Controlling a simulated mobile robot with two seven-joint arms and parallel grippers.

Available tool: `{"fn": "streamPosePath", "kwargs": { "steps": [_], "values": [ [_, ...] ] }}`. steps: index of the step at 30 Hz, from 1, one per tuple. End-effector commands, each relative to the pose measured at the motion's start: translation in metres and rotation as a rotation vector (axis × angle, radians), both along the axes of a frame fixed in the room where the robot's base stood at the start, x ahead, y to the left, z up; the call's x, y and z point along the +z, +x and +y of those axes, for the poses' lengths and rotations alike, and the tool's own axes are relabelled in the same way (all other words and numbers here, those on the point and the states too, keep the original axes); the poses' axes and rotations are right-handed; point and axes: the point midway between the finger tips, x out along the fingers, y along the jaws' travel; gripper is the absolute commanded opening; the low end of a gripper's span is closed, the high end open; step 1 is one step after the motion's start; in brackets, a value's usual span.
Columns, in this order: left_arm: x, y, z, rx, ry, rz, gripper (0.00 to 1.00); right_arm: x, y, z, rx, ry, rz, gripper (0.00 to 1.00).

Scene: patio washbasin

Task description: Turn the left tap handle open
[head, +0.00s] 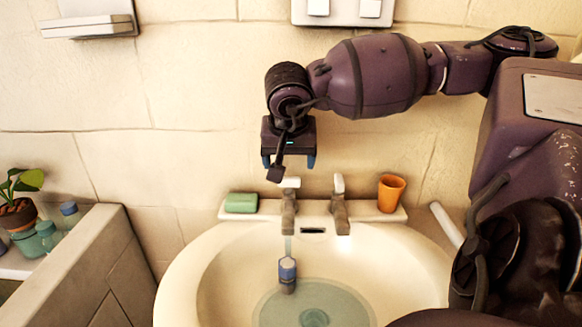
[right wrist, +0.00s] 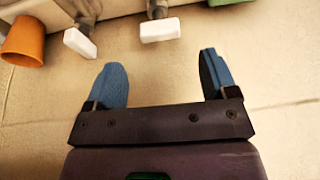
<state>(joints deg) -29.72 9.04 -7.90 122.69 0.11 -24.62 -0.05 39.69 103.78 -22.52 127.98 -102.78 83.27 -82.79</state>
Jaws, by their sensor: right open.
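The left tap (head: 289,205) stands on the back ledge of the basin, with its white handle (head: 290,182) on top. In the right wrist view this handle (right wrist: 160,29) lies crosswise, just beyond the fingertips. A thin, pale stream (head: 288,246) shows below the left tap's spout. The right tap (head: 340,210) has its own white handle (head: 338,183), which is set at a slant in the right wrist view (right wrist: 80,42). My right gripper (head: 289,162) is open and empty, just above the left handle and apart from it; its two blue fingers (right wrist: 161,68) are spread. My left gripper is out of view.
A green soap (head: 241,202) lies left of the taps and an orange cup (head: 391,193) stands right of them. Bottles (head: 47,235) and a plant (head: 20,208) stand far left.

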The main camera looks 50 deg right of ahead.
Motion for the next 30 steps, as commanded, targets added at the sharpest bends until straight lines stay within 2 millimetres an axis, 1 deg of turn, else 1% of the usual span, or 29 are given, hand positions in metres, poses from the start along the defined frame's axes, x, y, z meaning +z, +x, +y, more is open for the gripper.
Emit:
{"fn": "streamPosePath", "kwargs": {
  "steps": [1,3,9,14,30],
  "values": [
    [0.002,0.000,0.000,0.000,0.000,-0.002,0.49,0.012,-0.002,0.003,0.001,-0.001,-0.007,0.79],
    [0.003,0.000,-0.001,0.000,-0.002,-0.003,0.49,0.021,-0.005,0.006,0.001,-0.001,-0.005,0.79],
    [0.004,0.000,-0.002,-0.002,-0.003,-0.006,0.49,0.039,-0.010,0.012,0.000,0.000,-0.001,0.79],
    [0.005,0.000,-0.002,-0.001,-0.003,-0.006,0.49,0.043,-0.012,0.014,0.001,0.001,0.001,0.79],
    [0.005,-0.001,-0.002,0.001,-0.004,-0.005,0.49,0.043,-0.011,0.014,0.001,0.000,0.000,0.79]
  ]
}}
